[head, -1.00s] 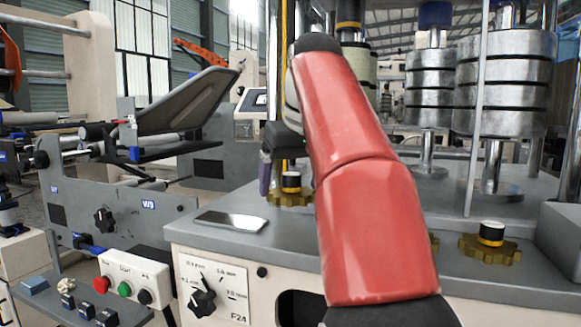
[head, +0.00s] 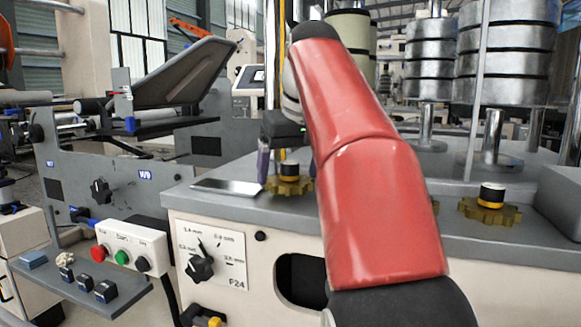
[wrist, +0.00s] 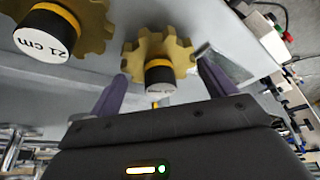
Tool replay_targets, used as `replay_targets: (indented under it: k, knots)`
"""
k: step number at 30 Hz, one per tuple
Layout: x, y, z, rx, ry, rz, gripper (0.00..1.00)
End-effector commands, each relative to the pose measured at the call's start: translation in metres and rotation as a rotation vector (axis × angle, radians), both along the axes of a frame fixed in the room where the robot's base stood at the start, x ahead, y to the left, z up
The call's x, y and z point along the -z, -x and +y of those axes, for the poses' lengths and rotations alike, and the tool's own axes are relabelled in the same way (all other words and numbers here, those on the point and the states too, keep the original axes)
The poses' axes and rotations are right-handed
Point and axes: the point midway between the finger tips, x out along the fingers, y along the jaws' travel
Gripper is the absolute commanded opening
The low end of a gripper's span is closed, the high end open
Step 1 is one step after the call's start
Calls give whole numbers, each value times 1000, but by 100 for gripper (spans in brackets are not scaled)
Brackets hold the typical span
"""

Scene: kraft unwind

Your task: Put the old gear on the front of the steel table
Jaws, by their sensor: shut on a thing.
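A brass-coloured toothed gear (head: 289,186) with a black and yellow hub sits between the purple fingers of my gripper (head: 288,168), over the grey machine top. In the wrist view the gear (wrist: 178,50) lies between the two fingertips (wrist: 161,76), its dark hub end towards the camera. My gripper is shut on this gear. I cannot tell whether the gear touches the surface below. No label on it is readable, and the steel table cannot be told for sure from the grey machine top (head: 380,205).
A similar gear (head: 490,205) stands at the right. The wrist view shows a gear marked 21 cm (wrist: 62,28) beside the held one. A flat shiny plate (head: 228,187) lies left of my gripper. Steel roller stacks (head: 505,50) stand behind. My red arm hides the middle.

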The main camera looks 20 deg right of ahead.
Motion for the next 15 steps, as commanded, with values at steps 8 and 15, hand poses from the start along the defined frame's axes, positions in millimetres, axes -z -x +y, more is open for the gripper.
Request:
replay_targets:
  k: [8,15]
  knots:
    - [4,0,0,0,0,-2,46]
    - [9,0,0,0,1,-3,46]
